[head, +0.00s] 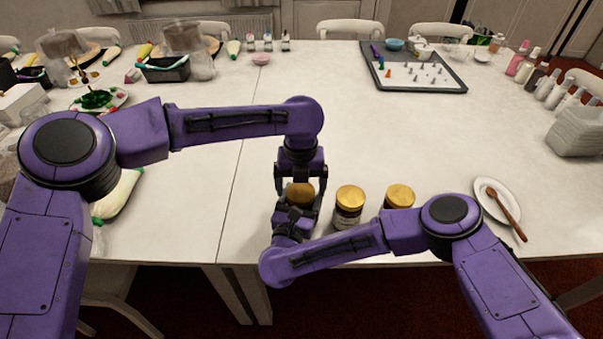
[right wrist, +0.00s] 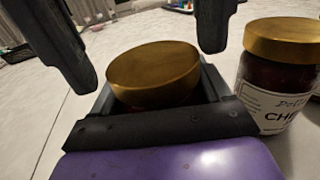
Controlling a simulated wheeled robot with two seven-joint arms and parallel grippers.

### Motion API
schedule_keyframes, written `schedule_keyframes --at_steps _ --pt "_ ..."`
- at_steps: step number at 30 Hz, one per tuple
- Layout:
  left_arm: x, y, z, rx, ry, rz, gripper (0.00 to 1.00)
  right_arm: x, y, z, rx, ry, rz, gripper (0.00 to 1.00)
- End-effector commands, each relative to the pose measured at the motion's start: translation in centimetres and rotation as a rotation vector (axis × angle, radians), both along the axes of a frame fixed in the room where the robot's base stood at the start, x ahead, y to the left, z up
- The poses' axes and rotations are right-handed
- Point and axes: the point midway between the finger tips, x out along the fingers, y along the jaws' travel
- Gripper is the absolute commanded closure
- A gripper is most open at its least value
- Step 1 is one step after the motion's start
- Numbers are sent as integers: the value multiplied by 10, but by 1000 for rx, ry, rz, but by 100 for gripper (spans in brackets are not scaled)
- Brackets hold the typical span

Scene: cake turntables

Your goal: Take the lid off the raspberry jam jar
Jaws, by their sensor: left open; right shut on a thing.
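A jar with a gold lid (head: 300,193), its label hidden, stands near the table's front edge; I take it for the raspberry jam jar. In the right wrist view its lid (right wrist: 154,75) sits on the jar, looking tilted there, with a little dark red glass (right wrist: 150,108) below. My right gripper (head: 297,213) is shut on this jar's body from the front. My left gripper (head: 301,178) points down from above, open, its fingers on either side of the lid. In the right wrist view the left fingers (right wrist: 140,45) show apart from the lid.
A gold-lidded jar (head: 348,215) stands close right, its label (right wrist: 275,110) starting "CHE". Another gold-lidded jar (head: 399,196) stands farther right, partly behind my right arm. A plate (head: 487,191) with a wooden spoon (head: 507,210) lies beyond. The table middle is clear.

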Motion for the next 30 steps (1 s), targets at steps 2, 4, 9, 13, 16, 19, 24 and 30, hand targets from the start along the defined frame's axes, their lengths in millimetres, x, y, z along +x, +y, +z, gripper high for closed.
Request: schedule_keyframes --at_steps 2,4,9,13,16,19,24,30 --pt "0 0 -4 -1 1 1 7 0 0 0 0 -1 1 100" --pt "0 0 -5 -1 -1 1 7 0 0 0 0 -1 0 100" --pt "0 0 -5 -1 -1 1 11 0 0 0 0 -1 0 100" --pt "0 0 -5 -1 0 0 53 0 0 0 0 -1 0 100" --pt "0 0 -5 0 0 0 66 0 0 0 0 -1 0 100" --pt "0 0 -5 0 0 3 66 0 0 0 0 -1 0 100" --pt "0 -1 -4 3 -3 231 66 0 0 0 0 -1 0 100" --pt "0 -1 -5 -1 0 289 66 0 0 0 0 -1 0 100"
